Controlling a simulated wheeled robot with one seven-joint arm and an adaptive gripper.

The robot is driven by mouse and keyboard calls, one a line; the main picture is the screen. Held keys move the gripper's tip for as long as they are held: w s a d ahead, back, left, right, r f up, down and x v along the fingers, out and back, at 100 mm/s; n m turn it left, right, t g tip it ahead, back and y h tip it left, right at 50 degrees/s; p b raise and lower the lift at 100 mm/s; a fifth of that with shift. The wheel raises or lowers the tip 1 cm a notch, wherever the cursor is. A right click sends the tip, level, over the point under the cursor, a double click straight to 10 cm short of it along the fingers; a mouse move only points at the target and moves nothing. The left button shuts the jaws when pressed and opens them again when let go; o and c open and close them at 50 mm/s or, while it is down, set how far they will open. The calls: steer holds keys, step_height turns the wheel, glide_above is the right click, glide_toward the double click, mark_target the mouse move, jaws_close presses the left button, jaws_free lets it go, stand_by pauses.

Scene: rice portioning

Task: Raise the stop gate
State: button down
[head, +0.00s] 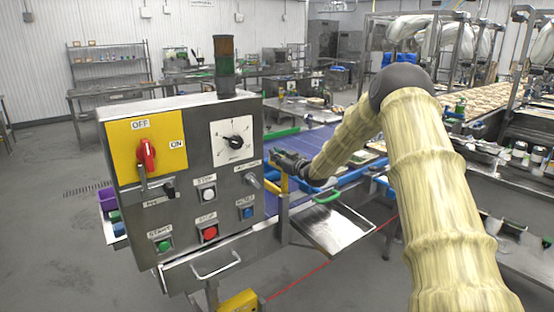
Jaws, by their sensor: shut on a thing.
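My gripper (281,160) is at the right edge of the grey control box, in front of the blue conveyor belt (302,145). It is shut on the top of a yellow upright bar (284,183), which seems to be part of the stop gate. The fingertips are small and dark here, so the exact grip is hard to see. The bar's lower part runs down beside the box. The rest of the gate across the belt is hidden by the box and my arm, so I cannot tell how high it stands.
The control box (128,215) with a red switch, a dial and several buttons stands close on the left. A metal tray (335,232) and a green handle (327,197) lie just right of the bar. A loaded food line (484,98) runs at right. Grey floor is free at left.

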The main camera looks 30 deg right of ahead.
steer(key=c, duration=1.5)
jaws_free()
steer(key=shift+r, duration=0.25)
steer(key=shift+c, duration=0.2)
steer(key=shift+o, duration=0.4)
steer(key=shift+s+d+f, duration=0.2)
steer(key=shift+s+d, duration=0.1)
steer(key=s, duration=1.1)
steer(key=shift+s+d, duration=0.15)
steer(key=shift+s, duration=0.05)
steer(key=shift+d+f, duration=0.1)
